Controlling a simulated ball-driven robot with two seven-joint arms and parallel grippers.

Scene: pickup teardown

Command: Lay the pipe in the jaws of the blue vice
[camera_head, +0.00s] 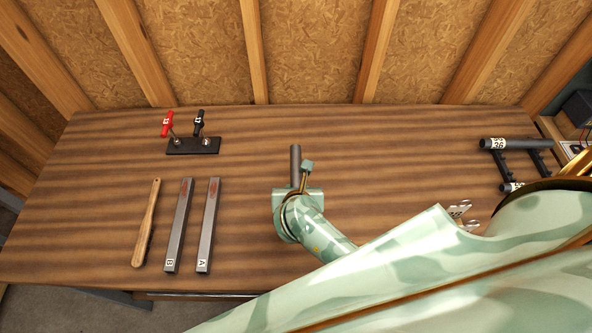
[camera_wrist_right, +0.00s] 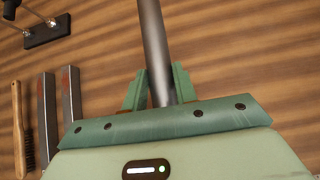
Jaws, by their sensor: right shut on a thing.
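A dark grey metal pipe (camera_head: 295,158) stands out from my right gripper (camera_head: 302,176) over the middle of the table. In the right wrist view the same pipe (camera_wrist_right: 154,40) runs away from between the two green fingers of the right gripper (camera_wrist_right: 160,90), which is shut on it. The gripper body hides the pipe's near end. Whether the pipe touches the table I cannot tell. I cannot make out a blue vice in either view; my right arm covers much of the lower right. My left gripper is not in view.
On the wooden table (camera_head: 100,160) are a black block with red and black handles (camera_head: 192,145), a wooden-handled brush (camera_head: 146,225), and grey bars B (camera_head: 178,225) and A (camera_head: 208,225). A black frame (camera_head: 515,145) lies at right. The back middle is clear.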

